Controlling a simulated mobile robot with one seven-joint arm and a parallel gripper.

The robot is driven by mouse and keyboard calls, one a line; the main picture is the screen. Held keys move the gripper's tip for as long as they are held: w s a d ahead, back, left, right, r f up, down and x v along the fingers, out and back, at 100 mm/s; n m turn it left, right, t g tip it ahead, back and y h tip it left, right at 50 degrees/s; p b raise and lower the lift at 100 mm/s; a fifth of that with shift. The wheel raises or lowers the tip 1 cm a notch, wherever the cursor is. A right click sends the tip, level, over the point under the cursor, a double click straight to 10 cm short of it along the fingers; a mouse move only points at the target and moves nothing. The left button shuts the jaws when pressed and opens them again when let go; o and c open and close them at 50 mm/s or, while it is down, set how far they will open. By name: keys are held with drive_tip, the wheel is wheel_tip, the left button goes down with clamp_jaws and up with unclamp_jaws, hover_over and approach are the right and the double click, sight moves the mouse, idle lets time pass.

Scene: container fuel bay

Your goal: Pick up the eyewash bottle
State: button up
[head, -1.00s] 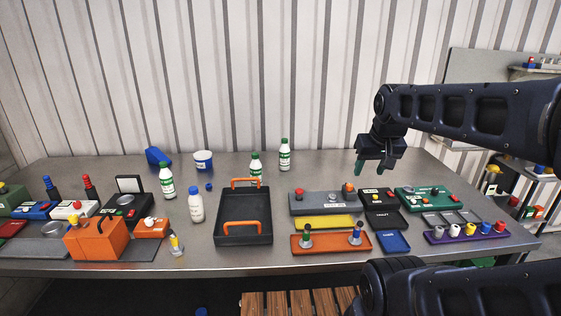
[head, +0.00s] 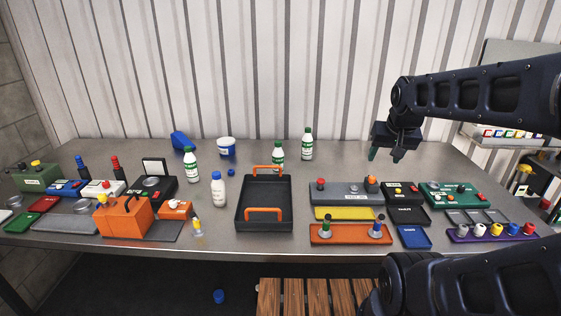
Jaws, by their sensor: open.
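Three white bottles with green caps and green labels stand upright on the bench: one at the left (head: 191,166), one behind the black tray (head: 278,156), and one farther back (head: 307,145). A white bottle with a blue cap (head: 218,190) stands left of the tray. The label writing is too small to read, so I cannot tell which is the eyewash bottle. My gripper (head: 385,154) is open and empty, pointing down above the right part of the bench, to the right of all these bottles.
The black tray with orange handles (head: 263,225) sits mid-bench. A blue-white tub (head: 226,148) and a blue block (head: 182,141) stand at the back. A grey control panel (head: 343,199) and other panels fill the right, an orange box (head: 122,217) and devices the left. The back right bench is clear.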

drive_tip(key=w+a+f+m+t, duration=0.1)
drive_tip(key=w+a+f+m, duration=0.15)
drive_tip(key=w, duration=0.35)
drive_tip(key=w+a+f+m+t, duration=0.1)
drive_tip(key=w+a+m, duration=0.1)
drive_tip(key=w+a, duration=0.35)
drive_tip(key=m+t+y, duration=0.4)
drive_tip(key=m+t, duration=0.6)
drive_tip(key=m, duration=1.7)
approach(277, 142)
drive_tip(key=x, duration=0.2)
drive_tip(key=shift+m, duration=0.25)
drive_tip(key=shift+x, duration=2.55)
drive_tip(key=shift+d+f+x, duration=0.15)
drive_tip(key=shift+f+x, duration=0.05)
drive_tip(key=shift+x, duration=1.1)
drive_tip(key=shift+d+f+x, duration=0.1)
drive_tip(key=shift+f+x, duration=0.1)
drive_tip(key=shift+x, duration=1.15)
